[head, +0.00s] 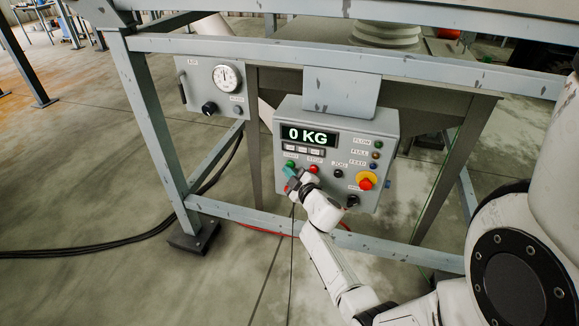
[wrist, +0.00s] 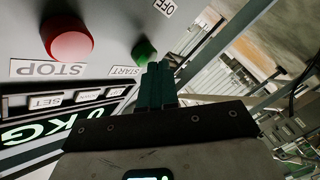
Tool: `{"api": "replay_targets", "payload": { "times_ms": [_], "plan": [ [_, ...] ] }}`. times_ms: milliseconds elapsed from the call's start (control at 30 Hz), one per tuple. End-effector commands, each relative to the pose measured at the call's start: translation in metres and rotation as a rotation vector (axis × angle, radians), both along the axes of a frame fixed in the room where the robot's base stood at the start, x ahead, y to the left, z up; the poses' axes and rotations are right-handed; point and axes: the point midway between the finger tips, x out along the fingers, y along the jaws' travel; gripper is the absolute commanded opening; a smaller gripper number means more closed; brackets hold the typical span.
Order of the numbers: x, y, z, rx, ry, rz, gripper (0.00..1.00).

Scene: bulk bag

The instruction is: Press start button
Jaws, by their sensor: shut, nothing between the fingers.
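The green start button (head: 290,164) is on the left of the grey control box's front, below the display. In the wrist view, which shows the panel upside down, the green button (wrist: 144,50) is beside its START label (wrist: 124,71). My gripper (head: 288,172) is shut and empty, with its teal fingers right at the green button. In the wrist view the fingertips (wrist: 157,67) overlap the button's lower edge. I cannot tell whether they touch it. The display (head: 308,135) reads 0 KG.
The red stop button (head: 314,168) is just right of the start button. A red-and-yellow emergency knob (head: 366,181) is at lower right. A gauge panel (head: 211,88) is to the left. Grey frame beams (head: 330,63) cross above and below the box.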

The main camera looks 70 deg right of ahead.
Motion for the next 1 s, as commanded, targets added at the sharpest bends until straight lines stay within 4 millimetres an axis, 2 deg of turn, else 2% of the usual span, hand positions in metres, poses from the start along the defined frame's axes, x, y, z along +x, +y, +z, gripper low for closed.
{"api": "replay_targets", "payload": {
  "times_ms": [700, 1000],
  "plan": [
    [0.0005, -0.006, 0.0008, -0.001, 0.0, -0.001, 0.0],
    [-0.0001, 0.0017, 0.0002, 0.0, 0.0, 0.0, 0.0]
  ]
}}
